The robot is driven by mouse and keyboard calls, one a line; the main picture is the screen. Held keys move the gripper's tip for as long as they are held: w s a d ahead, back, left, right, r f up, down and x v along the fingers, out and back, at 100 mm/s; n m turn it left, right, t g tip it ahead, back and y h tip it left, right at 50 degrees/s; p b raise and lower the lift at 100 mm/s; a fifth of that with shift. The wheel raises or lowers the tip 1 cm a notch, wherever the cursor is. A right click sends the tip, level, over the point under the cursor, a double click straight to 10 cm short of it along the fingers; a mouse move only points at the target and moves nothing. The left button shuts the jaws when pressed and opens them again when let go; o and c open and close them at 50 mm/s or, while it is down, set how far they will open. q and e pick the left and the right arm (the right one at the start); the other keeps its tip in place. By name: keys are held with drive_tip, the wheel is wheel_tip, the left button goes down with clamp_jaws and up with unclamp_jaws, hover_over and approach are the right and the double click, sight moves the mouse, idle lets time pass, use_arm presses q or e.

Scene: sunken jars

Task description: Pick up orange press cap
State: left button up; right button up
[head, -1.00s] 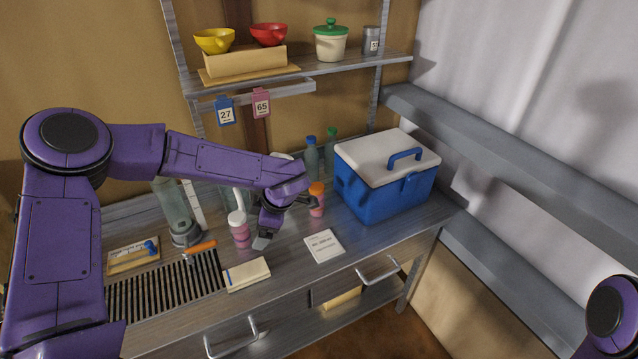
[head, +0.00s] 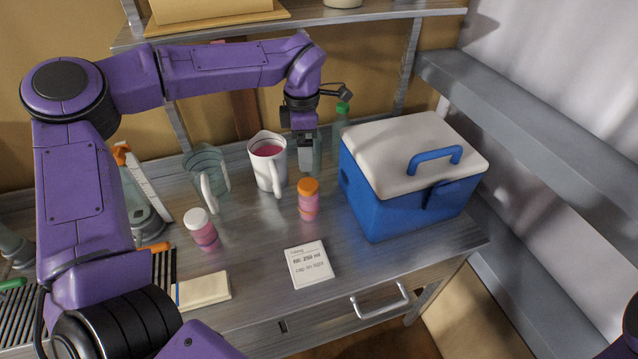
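The orange press cap (head: 308,186) sits on top of a small clear jar with pink contents (head: 309,208), upright on the metal bench. My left gripper (head: 305,165) points down just above and behind the cap in the picture, and a small gap shows between its tip and the cap. Its fingers overlap from this angle, so their opening cannot be told. Nothing shows in its grip. My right gripper is out of view; only part of that arm shows at the lower right.
A white-capped pink jar (head: 203,230) stands to the left. A white jug (head: 268,165) and a clear jug (head: 207,175) stand behind. A green-capped bottle (head: 341,130) and blue cooler (head: 405,185) flank the right. A note card (head: 309,265) lies in front.

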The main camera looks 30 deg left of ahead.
sight(306, 184)
use_arm(q)
wheel_tip(306, 184, down, 11)
drive_tip(key=p, duration=0.2)
drive_tip(key=shift+w+a+p, duration=0.1)
drive_tip(key=shift+w+p, duration=0.05)
drive_tip(key=shift+p, duration=0.25)
drive_tip(key=c, duration=1.1)
